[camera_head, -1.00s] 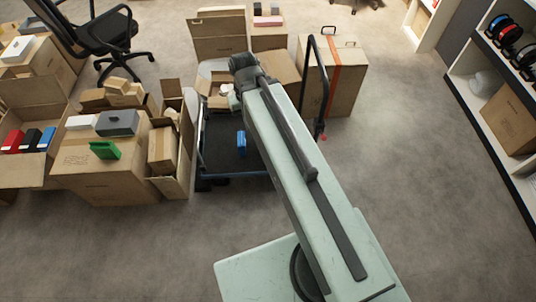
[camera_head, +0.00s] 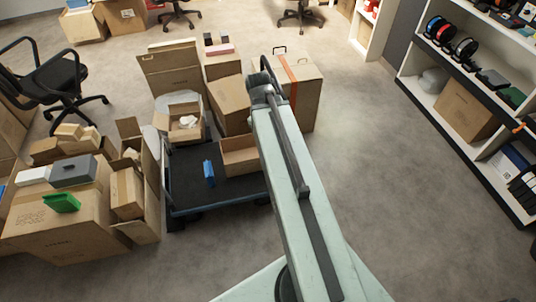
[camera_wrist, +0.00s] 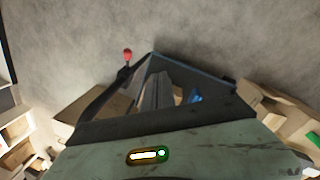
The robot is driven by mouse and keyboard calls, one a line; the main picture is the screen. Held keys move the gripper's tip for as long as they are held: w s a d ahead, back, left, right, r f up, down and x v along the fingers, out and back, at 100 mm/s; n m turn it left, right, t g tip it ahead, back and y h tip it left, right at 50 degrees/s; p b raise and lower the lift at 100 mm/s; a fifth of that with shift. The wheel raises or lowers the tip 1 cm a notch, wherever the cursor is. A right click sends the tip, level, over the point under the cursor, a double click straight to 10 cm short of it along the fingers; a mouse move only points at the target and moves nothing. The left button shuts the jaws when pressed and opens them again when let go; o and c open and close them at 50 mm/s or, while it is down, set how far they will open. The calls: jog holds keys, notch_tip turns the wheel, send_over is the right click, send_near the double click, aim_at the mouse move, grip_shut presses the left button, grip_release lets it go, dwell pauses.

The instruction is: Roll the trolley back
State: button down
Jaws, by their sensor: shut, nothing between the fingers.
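The trolley (camera_head: 190,190) has a dark deck with a blue rim and stands left of my arm in the head view. In the wrist view its deck edge (camera_wrist: 195,68) lies beyond my fingers. A dark bar with a red knob (camera_wrist: 127,54) shows at left in the wrist view. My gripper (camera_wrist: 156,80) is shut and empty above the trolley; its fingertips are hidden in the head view. A blue object (camera_head: 209,172) lies on the deck.
An open carton (camera_head: 238,160) sits on the deck's right side. A tall carton with an orange strip (camera_head: 302,95) stands behind the handle. Cartons (camera_head: 75,235) crowd the left. Shelves (camera_head: 490,165) stand right, with clear floor (camera_head: 390,190) between.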

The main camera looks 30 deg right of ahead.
jog(key=s+d+f+n+b, duration=0.1)
jog(key=s+d+f, duration=0.15)
jog(key=d, duration=0.35)
jog(key=s+d+f+n+g+h+b, duration=0.1)
jog(key=s+d+b, duration=0.1)
jog(key=s+d, duration=0.3)
jog(key=s+d+f+n+b, duration=0.1)
jog(key=s+d+f, duration=0.1)
jog(key=d, duration=0.6)
jog(key=s+d+f+n+g+h+b, duration=0.1)
jog(key=s+d+f+n+b, duration=0.1)
jog(key=s+d, duration=1.2)
jog(key=s+n+b, duration=0.1)
jog(key=s+n, duration=0.1)
jog(key=s, duration=0.1)
jog(key=shift+d+g, duration=0.4)
